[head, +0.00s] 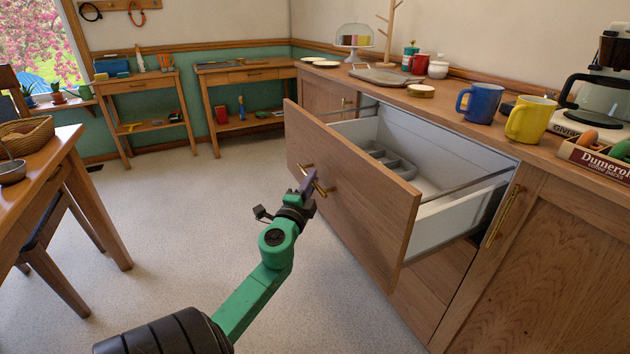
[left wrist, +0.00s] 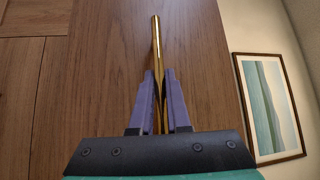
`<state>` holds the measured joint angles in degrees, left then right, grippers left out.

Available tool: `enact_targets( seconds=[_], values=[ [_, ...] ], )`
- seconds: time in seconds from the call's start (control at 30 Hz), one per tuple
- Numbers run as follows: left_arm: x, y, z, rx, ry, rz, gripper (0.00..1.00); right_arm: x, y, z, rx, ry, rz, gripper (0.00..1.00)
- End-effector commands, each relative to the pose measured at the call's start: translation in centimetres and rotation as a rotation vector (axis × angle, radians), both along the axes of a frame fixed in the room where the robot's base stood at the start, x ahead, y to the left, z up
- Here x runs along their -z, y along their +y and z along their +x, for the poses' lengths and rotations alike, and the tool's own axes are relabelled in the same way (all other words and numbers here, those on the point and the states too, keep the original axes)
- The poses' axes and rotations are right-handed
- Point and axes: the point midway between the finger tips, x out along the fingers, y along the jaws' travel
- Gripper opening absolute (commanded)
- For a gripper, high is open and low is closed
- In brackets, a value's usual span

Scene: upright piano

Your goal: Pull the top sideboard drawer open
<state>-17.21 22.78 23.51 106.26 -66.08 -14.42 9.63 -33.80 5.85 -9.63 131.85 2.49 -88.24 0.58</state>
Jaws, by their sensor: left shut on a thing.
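The top sideboard drawer (head: 345,185) stands pulled well out from the sideboard (head: 520,290) in the head view. Its white inside shows, with a grey divided tray (head: 390,160) toward the left end. A brass bar handle (head: 318,183) is on the wooden front. My left gripper (head: 307,182) is at this handle, its purple fingers shut on it. In the left wrist view the brass handle (left wrist: 156,45) runs up from between the two fingers (left wrist: 161,103), against the drawer's wood front (left wrist: 110,70). My right gripper is not in view.
The sideboard top holds a blue mug (head: 482,103), a yellow mug (head: 530,119), a coffee maker (head: 600,80) and a box (head: 598,158). A wooden table (head: 60,185) and chair stand at the left. The floor (head: 190,220) between is clear.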

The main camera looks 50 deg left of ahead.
Motion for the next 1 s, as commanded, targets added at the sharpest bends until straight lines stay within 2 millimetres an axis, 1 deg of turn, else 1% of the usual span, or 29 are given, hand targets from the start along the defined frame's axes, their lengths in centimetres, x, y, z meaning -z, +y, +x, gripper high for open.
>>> enact_targets(
  seconds=[0.3, 0.33, 0.4, 0.77, 0.87, 0.97, 1.0],
  values=[
    [0.2, -0.1, 0.0, 0.004, 0.003, -0.002, 0.00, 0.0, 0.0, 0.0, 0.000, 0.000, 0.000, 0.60],
    [0.2, -0.1, 0.0, 0.004, 0.003, -0.002, 0.22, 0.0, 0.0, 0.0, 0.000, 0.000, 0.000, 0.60],
    [0.1, -0.1, 0.0, 0.003, 0.002, -0.002, 0.44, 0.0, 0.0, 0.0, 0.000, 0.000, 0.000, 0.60],
    [0.1, -0.2, -0.2, 0.001, 0.001, -0.002, 0.44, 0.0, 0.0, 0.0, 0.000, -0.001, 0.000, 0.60],
    [0.4, -0.7, -1.1, 0.003, 0.002, -0.003, 0.44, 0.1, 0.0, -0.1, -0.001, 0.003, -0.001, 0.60],
    [0.7, -1.5, -2.8, 0.000, 0.003, -0.003, 0.44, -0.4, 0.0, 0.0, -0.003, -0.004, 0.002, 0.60],
    [1.1, -2.0, -3.6, 0.001, 0.002, -0.007, 0.44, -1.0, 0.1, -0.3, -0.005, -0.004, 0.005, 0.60]
  ],
)
